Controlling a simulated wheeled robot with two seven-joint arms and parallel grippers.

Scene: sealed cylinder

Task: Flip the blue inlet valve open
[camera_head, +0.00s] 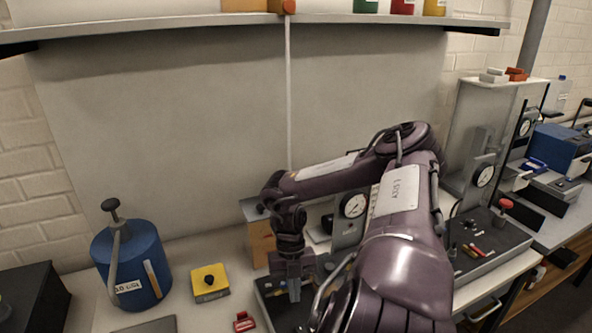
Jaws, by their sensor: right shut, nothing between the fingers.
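My right arm comes in from the lower right and reaches over a dark-based station (271,301) with a round white pressure gauge (353,205). My right gripper (294,289) points down at the station's left part, its fingers shut with nothing between them. Whether the fingertips touch anything there is too small to tell. I cannot make out the blue inlet valve; my arm covers much of the station. My left gripper is out of view.
A blue tank (146,262) with a grey lever stands at left. A yellow box with a black button (210,282) and a red piece (244,321) lie left of the station. A second gauge station (482,240) stands at right. A shelf (180,22) runs above.

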